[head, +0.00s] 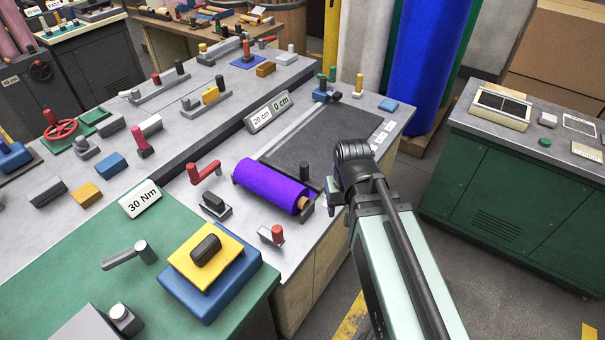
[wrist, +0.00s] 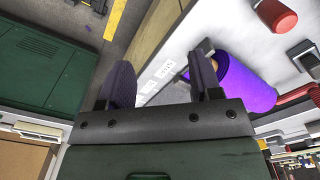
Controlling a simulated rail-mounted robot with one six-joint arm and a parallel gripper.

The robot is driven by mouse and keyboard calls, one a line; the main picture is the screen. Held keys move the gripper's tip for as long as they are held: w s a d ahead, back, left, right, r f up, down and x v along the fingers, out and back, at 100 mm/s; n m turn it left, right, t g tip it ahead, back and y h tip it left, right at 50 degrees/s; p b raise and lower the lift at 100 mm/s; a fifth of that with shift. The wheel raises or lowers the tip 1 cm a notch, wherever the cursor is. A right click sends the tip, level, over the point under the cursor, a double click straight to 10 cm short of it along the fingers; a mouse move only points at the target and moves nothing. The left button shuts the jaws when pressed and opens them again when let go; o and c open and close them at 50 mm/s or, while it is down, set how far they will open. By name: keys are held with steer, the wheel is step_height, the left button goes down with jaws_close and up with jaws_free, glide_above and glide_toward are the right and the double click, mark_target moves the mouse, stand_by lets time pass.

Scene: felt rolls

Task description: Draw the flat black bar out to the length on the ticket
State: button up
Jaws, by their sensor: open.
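A purple felt roll (head: 270,187) lies on the grey bench, at the near end of a dark flat bed (head: 325,135). A small dark upright piece (head: 305,173) stands by the roll's right end; I cannot tell whether it belongs to the flat black bar. The ticket (head: 262,121) reads 20 cm, beside a readout (head: 281,103) of 0 cm. My gripper (wrist: 161,82) is open and empty, its fingers apart over the bench's edge strip of white labels. The roll (wrist: 245,85) shows beyond the right finger. In the head view my wrist hides the fingertips.
A red crank (head: 203,172) and a small red-knobbed block (head: 275,234) stand near the roll. A 30 Nm sign (head: 140,199) and a blue-and-yellow block (head: 210,262) are nearer. A green cabinet (head: 520,175) stands right, across a floor gap.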

steer(key=w+a+f+t+b, duration=0.1)
steer(key=w+a, duration=0.2)
steer(key=w, duration=0.5)
steer(key=w+a+f+t, duration=0.1)
steer(key=w+a, duration=0.2)
steer(key=w, duration=0.6)
steer(key=t, duration=0.2)
glide_toward(304, 164)
step_height(304, 164, down, 2)
steer(key=b+x, duration=1)
steer(key=shift+w+f, duration=0.2)
steer(key=shift+w, duration=0.15)
steer(key=shift+r, duration=0.1)
jaws_close()
